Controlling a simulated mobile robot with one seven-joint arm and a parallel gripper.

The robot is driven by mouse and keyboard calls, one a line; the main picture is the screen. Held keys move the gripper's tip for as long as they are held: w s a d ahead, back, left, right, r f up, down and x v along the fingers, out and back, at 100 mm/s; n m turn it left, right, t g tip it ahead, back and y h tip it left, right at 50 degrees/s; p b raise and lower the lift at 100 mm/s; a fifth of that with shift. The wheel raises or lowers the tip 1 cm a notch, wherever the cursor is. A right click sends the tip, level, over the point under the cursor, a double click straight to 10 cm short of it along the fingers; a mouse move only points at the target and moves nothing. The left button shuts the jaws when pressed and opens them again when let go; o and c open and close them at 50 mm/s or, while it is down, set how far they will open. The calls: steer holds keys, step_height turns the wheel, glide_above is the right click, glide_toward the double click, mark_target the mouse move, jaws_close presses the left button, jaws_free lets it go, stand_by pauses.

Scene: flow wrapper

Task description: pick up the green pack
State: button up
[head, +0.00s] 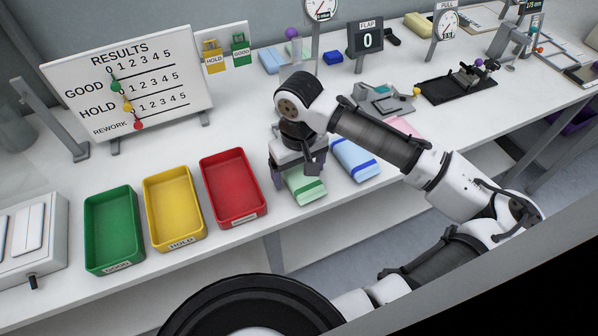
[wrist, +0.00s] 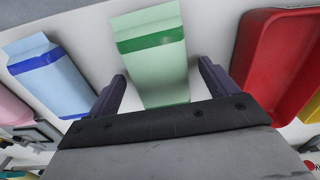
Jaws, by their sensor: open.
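The green pack (head: 306,187) lies flat on the white table, to the right of the red tray in the head view. It is pale green with a darker green band, and my gripper hides part of it there. In the wrist view the green pack (wrist: 152,55) runs between the two fingers. My gripper (head: 293,180) is over the pack with its fingers apart. In the wrist view my gripper (wrist: 162,82) is open, one finger on each side of the pack, with gaps showing. I cannot tell how far above the table the fingertips are.
The blue-banded pack (head: 355,159) lies close on the right of the green pack. The red tray (head: 234,218) stands close on its left, then the yellow tray (head: 203,234) and green tray (head: 141,249). The results board (head: 126,82) and test devices stand behind.

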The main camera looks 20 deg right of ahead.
steer(key=shift+f, duration=0.2)
steer(key=c, duration=1.1)
steer(key=shift+o, duration=0.2)
steer(key=shift+r, duration=0.1)
